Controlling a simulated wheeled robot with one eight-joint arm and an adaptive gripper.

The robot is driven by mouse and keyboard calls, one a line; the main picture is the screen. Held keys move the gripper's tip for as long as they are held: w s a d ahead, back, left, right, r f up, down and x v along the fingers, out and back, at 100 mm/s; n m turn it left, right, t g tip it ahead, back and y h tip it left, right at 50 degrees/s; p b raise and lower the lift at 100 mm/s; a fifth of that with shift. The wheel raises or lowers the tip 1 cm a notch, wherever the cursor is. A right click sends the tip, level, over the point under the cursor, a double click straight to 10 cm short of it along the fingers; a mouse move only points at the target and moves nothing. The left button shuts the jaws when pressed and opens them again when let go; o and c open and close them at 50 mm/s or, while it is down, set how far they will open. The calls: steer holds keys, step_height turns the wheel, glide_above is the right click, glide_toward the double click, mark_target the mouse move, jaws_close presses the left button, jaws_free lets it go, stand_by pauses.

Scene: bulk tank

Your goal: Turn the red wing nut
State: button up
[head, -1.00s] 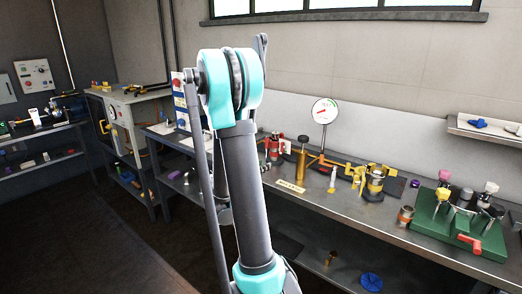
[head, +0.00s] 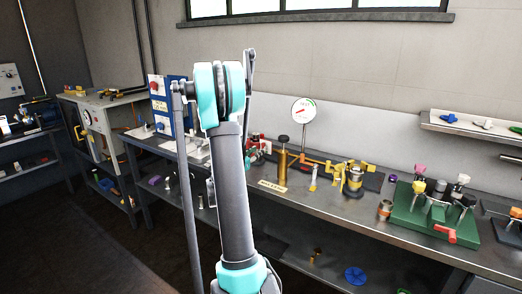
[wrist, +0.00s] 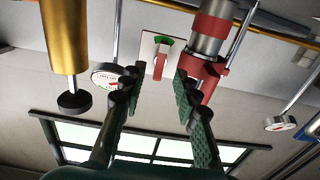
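In the wrist view, which is upside down, a red winged part (wrist: 159,66) sits on a white plate (wrist: 149,47) with a green arc. I take it for the red wing nut. My gripper (wrist: 157,82) is open, with one dark green ribbed finger to each side of the red part in the picture. I see no contact, and cannot tell the remaining distance. In the head view my own arm hides the gripper and this part.
A red-banded cylinder (wrist: 211,30) is close beside the right finger. A brass post (wrist: 65,40) is at left; it stands on the bench in the head view (head: 283,170). A dial gauge (head: 304,111) and a green fixture (head: 410,218) are farther right.

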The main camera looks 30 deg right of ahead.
steer(key=shift+x, duration=2)
steer(key=shift+c, duration=0.2)
jaws_close()
